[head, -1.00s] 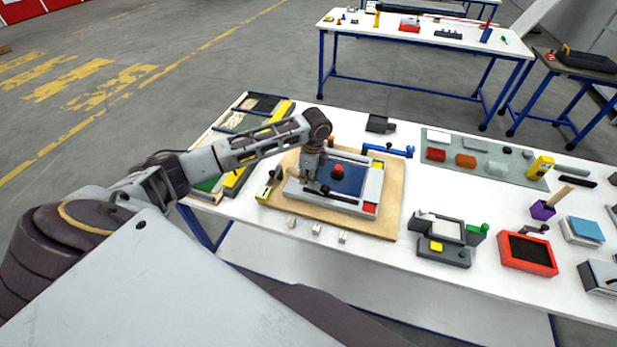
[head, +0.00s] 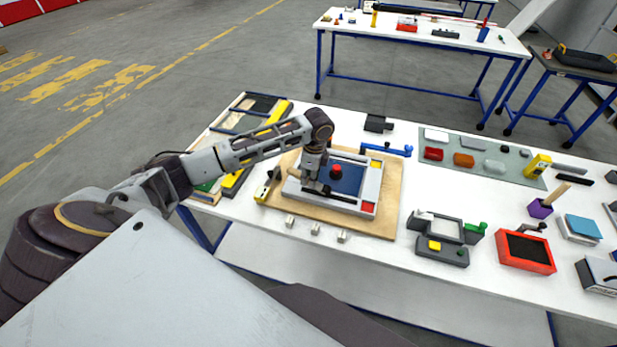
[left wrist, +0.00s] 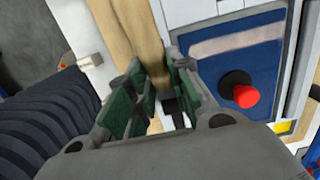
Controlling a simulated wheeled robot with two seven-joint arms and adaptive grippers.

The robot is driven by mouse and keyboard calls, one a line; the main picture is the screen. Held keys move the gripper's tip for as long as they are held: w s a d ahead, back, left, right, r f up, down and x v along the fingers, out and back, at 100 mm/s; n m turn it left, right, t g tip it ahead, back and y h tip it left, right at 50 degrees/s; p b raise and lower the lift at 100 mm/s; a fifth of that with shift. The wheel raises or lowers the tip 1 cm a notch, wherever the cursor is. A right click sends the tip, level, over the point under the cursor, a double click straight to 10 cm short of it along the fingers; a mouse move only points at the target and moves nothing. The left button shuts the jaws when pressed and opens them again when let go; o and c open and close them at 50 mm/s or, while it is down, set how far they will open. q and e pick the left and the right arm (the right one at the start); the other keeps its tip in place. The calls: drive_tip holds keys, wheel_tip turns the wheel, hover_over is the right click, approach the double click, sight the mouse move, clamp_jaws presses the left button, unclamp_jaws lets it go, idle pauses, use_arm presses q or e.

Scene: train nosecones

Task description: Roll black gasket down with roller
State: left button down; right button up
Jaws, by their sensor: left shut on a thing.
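A grey frame (head: 369,191) with a dark blue panel (head: 350,178) lies on a wooden board, and a red knob (head: 337,170) stands on the panel. My left gripper (head: 315,187) points down over the frame's left part, shut on a small dark piece. In the left wrist view, this dark piece (left wrist: 172,106) sits between the green finger pads; I cannot tell whether it is the roller. A thin black strip (head: 342,197) lies along the frame's near side, perhaps the gasket. The fingers hide part of the frame. My right gripper is out of view.
The wooden board (head: 390,215) lies on the white table (head: 300,262). Several small pale blocks (head: 315,229) stand in front of it. A blue clamp (head: 390,150) is behind. A grey fixture (head: 443,240) and a red tray (head: 526,250) stand to the right.

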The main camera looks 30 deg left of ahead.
use_arm(q)
drive_tip(key=shift+w+d, duration=0.15)
drive_tip(key=shift+d, duration=0.35)
drive_tip(key=shift+f, duration=0.2)
idle(1.6)
drive_tip(key=shift+d+r, duration=0.2)
idle(0.5)
drive_tip(key=shift+w+d, duration=0.25)
drive_tip(key=shift+d, duration=0.6)
drive_tip(key=shift+s+f, duration=0.1)
drive_tip(key=shift+f, duration=0.1)
idle(1.6)
drive_tip(key=shift+d+r, duration=0.15)
drive_tip(key=shift+r, duration=0.05)
idle(0.6)
drive_tip(key=shift+w+d, duration=0.3)
drive_tip(key=shift+d, duration=0.6)
idle(0.7)
